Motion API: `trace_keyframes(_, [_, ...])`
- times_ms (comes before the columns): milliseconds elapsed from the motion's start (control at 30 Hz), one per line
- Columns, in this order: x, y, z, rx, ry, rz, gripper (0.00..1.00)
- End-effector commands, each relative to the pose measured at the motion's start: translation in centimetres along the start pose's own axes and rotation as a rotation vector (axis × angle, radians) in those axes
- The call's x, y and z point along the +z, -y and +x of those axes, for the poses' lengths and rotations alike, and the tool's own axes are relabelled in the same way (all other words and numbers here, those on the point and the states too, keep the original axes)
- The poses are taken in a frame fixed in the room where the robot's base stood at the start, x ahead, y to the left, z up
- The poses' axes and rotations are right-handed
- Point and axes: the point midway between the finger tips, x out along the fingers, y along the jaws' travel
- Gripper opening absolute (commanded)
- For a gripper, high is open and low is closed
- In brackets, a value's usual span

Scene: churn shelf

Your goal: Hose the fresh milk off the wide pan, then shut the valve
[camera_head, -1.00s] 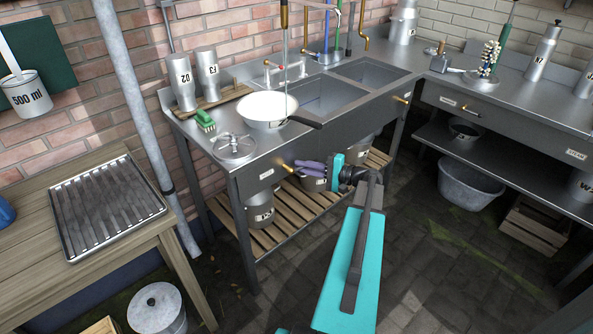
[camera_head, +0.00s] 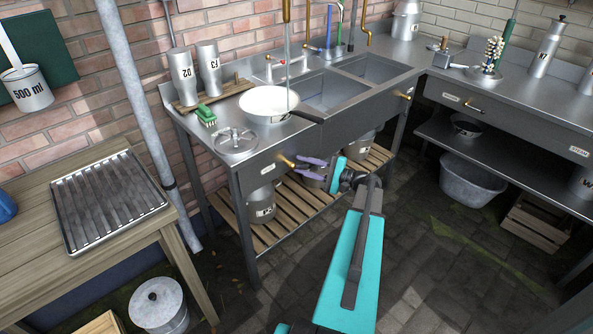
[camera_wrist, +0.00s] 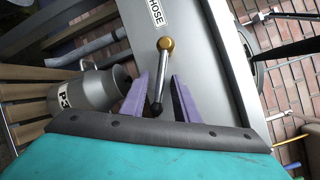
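The wide pan (camera_head: 268,104), white inside with a dark handle, sits on the counter at the sink's left edge. A thin stream (camera_head: 287,70) falls from the overhead spout (camera_head: 286,12) into its right side. I cannot tell milk from the pan's own white. The valve lever (camera_head: 287,160) is on the counter's front face. The wrist view shows its brass pivot (camera_wrist: 165,44), its rod ending in a dark ball, and the label HOSE (camera_wrist: 155,12). My gripper (camera_head: 298,166) is open, its purple fingers (camera_wrist: 138,98) on either side of the rod, with gaps visible.
A round wheel-like fitting (camera_head: 232,140) and green brush (camera_head: 205,115) lie left of the pan. The can P3 (camera_wrist: 85,95) stands on the slatted shelf (camera_head: 292,205) below. Another brass lever (camera_head: 405,96) is farther right. The floor ahead is clear.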

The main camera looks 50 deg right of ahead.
Motion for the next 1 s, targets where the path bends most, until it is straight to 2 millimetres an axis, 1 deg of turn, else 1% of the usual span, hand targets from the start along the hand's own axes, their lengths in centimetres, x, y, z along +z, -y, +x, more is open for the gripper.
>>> trace_keyframes(167, [0.0, 0.0, -0.1, 0.001, 0.0, 0.0, 0.28])
trace_keyframes(367, [0.0, 0.0, -1.3, 0.0, 0.0, -0.001, 0.28])
trace_keyframes(567, [-0.1, 0.0, -3.9, -0.001, -0.002, -0.001, 0.28])
trace_keyframes(1000, [-0.2, 0.0, -10.7, -0.002, -0.002, -0.001, 0.28])
